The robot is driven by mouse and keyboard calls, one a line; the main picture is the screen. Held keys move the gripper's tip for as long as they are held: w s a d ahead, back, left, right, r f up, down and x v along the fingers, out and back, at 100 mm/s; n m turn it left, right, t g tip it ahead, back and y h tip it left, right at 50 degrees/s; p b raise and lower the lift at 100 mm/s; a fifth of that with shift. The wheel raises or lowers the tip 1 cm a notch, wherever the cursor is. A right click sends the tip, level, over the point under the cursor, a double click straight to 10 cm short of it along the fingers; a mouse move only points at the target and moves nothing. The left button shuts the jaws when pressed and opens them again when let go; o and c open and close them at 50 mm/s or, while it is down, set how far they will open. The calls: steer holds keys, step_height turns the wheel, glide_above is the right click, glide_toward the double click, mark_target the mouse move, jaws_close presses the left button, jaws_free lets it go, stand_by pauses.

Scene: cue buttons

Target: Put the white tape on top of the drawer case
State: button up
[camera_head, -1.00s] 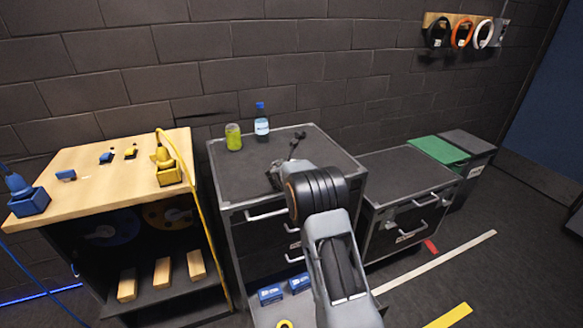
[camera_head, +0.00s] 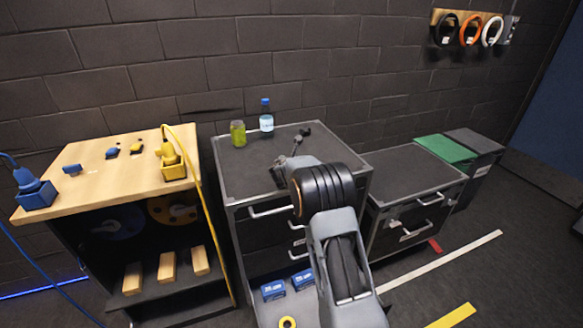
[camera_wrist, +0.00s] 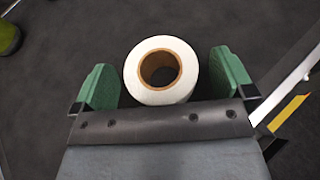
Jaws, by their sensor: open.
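The white tape (camera_wrist: 132,72), a white roll with a brown core, shows in the wrist view between the two green fingers of my gripper (camera_wrist: 162,85). The fingers are open, with a small gap beside the roll. The tape and fingertips are hidden there by my arm.
A green can (camera_head: 238,134) and a water bottle (camera_head: 266,117) stand at the back of the case top. A wooden workbench (camera_head: 105,180) with plugs is on the left. A lower drawer cabinet (camera_head: 408,172) is on the right. Blue boxes (camera_head: 273,290) lie low in front.

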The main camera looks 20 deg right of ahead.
steer(key=b+v, duration=0.1)
steer(key=v, duration=1)
steer(key=shift+f, duration=0.15)
steer(key=s+r+m+g, duration=0.3)
steer(key=s+m+g, duration=0.2)
steer(key=s+m, duration=0.95)
steer(key=s+a+f+m+g+y, duration=0.1)
steer(key=s+a+m+y, duration=0.3)
steer(key=s+m, duration=0.3)
steer(key=s+a+f+m+g+y, duration=0.1)
steer(key=s+a+f+m+y, duration=0.1)
steer(key=s+a+m+y, duration=0.2)
steer(key=s+a+m, duration=0.1)
steer(key=s+m, duration=0.2)
steer(key=s, duration=0.4)
steer(key=shift+s+f+g, duration=0.2)
steer(key=shift+s+g, duration=0.1)
steer(key=shift+s, duration=0.05)
steer(key=shift+a, duration=0.1)
